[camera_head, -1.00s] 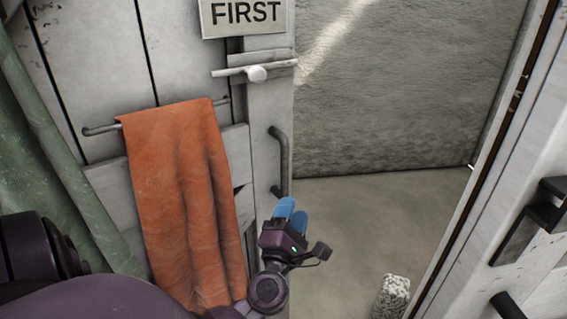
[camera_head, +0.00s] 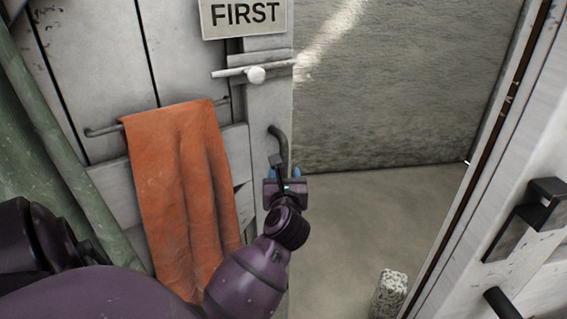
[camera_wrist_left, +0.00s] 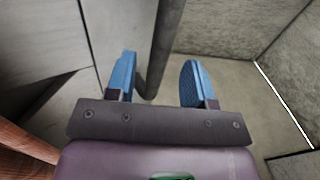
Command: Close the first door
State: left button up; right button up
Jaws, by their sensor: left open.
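The first door (camera_head: 103,50) is a pale weathered panel at the left, standing open with a gap to its right. It bears a sign (camera_head: 244,14) reading FIRST. A dark bar handle (camera_head: 281,150) is mounted upright near the door's free edge; its lower part is hidden by my left gripper (camera_head: 285,174). In the left wrist view, my left gripper (camera_wrist_left: 157,78) is open, with blue fingers apart. The handle (camera_wrist_left: 163,45) shows between them, closer to the left finger. I cannot tell whether they touch. My right gripper is not in view.
An orange towel (camera_head: 185,190) hangs from a rail on the door. A bolt with a white knob (camera_head: 256,75) is above the handle. A pale frame with black fittings (camera_head: 540,205) stands at the right. A speckled block (camera_head: 388,292) stands on the floor in the opening.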

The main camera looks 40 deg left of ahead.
aim_at(284, 169)
pick_arm(q)
jog(key=shift+x, duration=3.05)
jog(key=shift+c, duration=0.5)
grip_shut()
